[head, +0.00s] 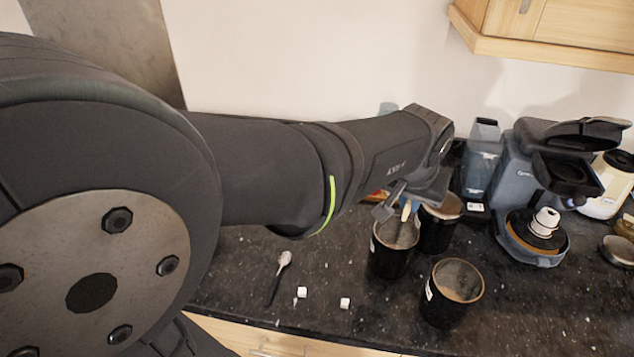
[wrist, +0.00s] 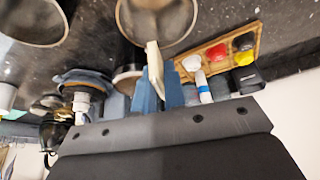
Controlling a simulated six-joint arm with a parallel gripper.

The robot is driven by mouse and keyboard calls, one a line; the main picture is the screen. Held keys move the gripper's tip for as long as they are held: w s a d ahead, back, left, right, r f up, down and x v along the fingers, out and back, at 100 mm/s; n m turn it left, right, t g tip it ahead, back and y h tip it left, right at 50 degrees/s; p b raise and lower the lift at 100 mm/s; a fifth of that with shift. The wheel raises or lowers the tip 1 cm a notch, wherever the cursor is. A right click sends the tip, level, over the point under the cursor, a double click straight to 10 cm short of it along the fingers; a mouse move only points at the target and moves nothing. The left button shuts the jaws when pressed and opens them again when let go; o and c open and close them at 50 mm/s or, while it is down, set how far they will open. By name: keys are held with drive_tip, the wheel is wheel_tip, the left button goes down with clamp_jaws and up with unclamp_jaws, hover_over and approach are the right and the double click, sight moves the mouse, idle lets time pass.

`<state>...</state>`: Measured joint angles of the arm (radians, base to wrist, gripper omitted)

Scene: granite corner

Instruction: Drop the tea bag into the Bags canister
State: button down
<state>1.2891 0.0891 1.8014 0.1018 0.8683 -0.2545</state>
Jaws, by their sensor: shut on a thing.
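My gripper (head: 398,207) is shut on a pale tea bag (head: 406,211). The tea bag also shows in the wrist view (wrist: 154,60), upright between the two blue-grey fingers (wrist: 158,88). In the head view it hangs over the mouth of a black, open-topped canister (head: 390,262), whose rim shows in the wrist view (wrist: 125,22). A second black canister (head: 436,238) stands just behind to the right, and a third (head: 447,308) stands nearer the counter's front. Their pale labels are too small to read, so I cannot tell which is Bags.
A coffee machine (head: 515,165) stands at the right. A spoon (head: 278,275) and two white cubes (head: 302,292) (head: 345,303) lie left of the canisters. A wooden tray with coloured items (wrist: 205,47) shows in the wrist view. A wall cupboard (head: 560,35) hangs above.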

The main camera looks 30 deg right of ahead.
drive_tip(key=c, duration=1.4)
unclamp_jaws()
drive_tip(key=v, duration=1.7)
drive_tip(key=shift+s+a, duration=0.15)
drive_tip(key=shift+a, duration=0.05)
drive_tip(key=x, duration=1.7)
drive_tip(key=shift+d, duration=0.25)
drive_tip(key=shift+r, duration=0.55)
